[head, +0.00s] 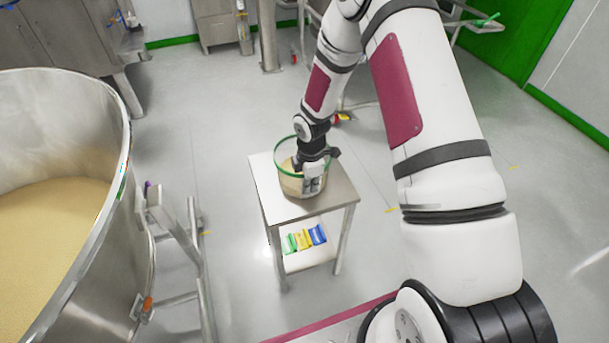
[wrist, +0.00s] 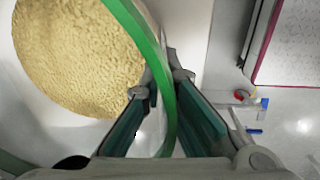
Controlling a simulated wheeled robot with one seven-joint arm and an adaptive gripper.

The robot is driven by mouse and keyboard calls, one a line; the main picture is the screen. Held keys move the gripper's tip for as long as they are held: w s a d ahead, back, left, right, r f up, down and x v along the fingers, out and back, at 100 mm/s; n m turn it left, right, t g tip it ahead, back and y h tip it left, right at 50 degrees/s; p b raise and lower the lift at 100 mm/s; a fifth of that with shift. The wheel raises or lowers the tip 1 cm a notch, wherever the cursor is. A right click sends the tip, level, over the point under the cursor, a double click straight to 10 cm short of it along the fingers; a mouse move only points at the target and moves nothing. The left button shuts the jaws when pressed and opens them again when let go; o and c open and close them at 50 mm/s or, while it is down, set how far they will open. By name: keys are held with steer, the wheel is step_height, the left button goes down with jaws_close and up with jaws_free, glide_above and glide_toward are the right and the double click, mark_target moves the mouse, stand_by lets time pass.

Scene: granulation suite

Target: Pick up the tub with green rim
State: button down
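The tub with green rim (head: 289,188) stands upright on a small steel table, with tan granules inside. In the wrist view its green rim (wrist: 150,45) runs top to bottom through the picture, with the granules (wrist: 80,55) to its left. My gripper (head: 313,183) is at the tub's right front side, pointing down. In the wrist view my gripper (wrist: 163,84) straddles the tub wall, one finger inside and one outside. The fingers look spread, with space beside the wall; contact at the tips is hard to make out. My gripper hides part of the rim.
The steel table (head: 335,195) has a lower shelf with green, yellow and blue packs (head: 305,239). A large steel vessel (head: 105,200) of tan granules stands at left, with a metal rail (head: 195,260) beside it. Floor right of the table is clear.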

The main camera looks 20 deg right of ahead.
steer(key=shift+r, duration=0.15)
steer(key=shift+r, duration=0.65)
step_height(320, 180, up, 2)
steer(key=shift+r, duration=0.1)
steer(key=s+a, duration=0.2)
steer(key=s, duration=0.5)
steer(key=s+a+r, duration=0.1)
steer(key=s+a, duration=0.2)
steer(key=s, duration=0.5)
steer(key=shift+a, duration=0.25)
steer(key=shift+r, duration=0.1)
